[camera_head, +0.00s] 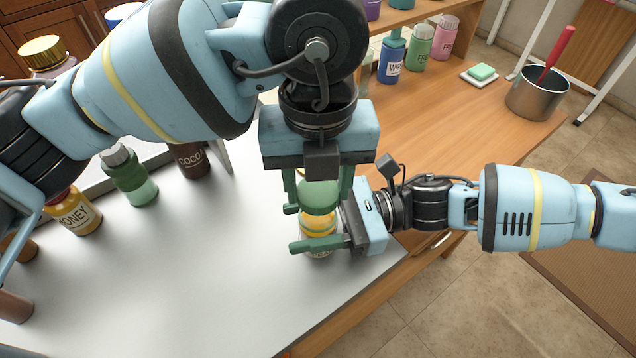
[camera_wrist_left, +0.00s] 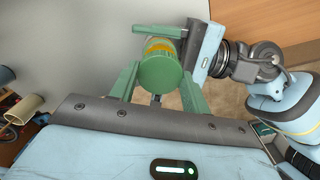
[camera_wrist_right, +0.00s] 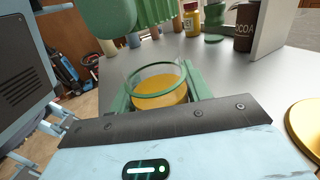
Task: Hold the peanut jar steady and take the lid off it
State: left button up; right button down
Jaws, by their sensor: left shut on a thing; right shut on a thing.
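The peanut jar (camera_head: 318,226) is upright near the right end of the white counter. My right gripper (camera_head: 325,240) is shut on its sides. In the right wrist view the clear jar (camera_wrist_right: 158,88) has an open rim and yellow-orange contents. The green lid (camera_head: 318,197) is off the jar, a little above it, and my left gripper (camera_head: 318,190) is shut on it. The left wrist view shows the round lid (camera_wrist_left: 159,76) from above, covering most of the jar. The jar's label is mostly hidden by the right gripper's fingers.
A honey jar (camera_head: 78,212), a green bottle (camera_head: 130,180) and a cocoa container (camera_head: 190,160) stand left on the counter. A gold round top (camera_wrist_right: 306,128) is close in the right wrist view. A wooden table (camera_head: 450,110) behind holds a pot (camera_head: 535,95).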

pick_arm(q)
jog(key=shift+r, duration=1.4)
pick_arm(e)
jog(key=c, duration=0.6)
grip_release()
pick_arm(q)
notch_tip(320, 180, down, 2)
jog(key=shift+b, duration=0.7)
pick_arm(e)
jog(key=d, duration=0.3)
jog(key=w+d, duration=0.1)
jog(key=d, duration=0.3)
jog(key=w+d, duration=0.1)
jog(key=d, duration=0.3)
jog(key=shift+w, duration=0.1)
jog(key=shift+w+d, duration=0.1)
jog(key=shift+d, duration=0.3)
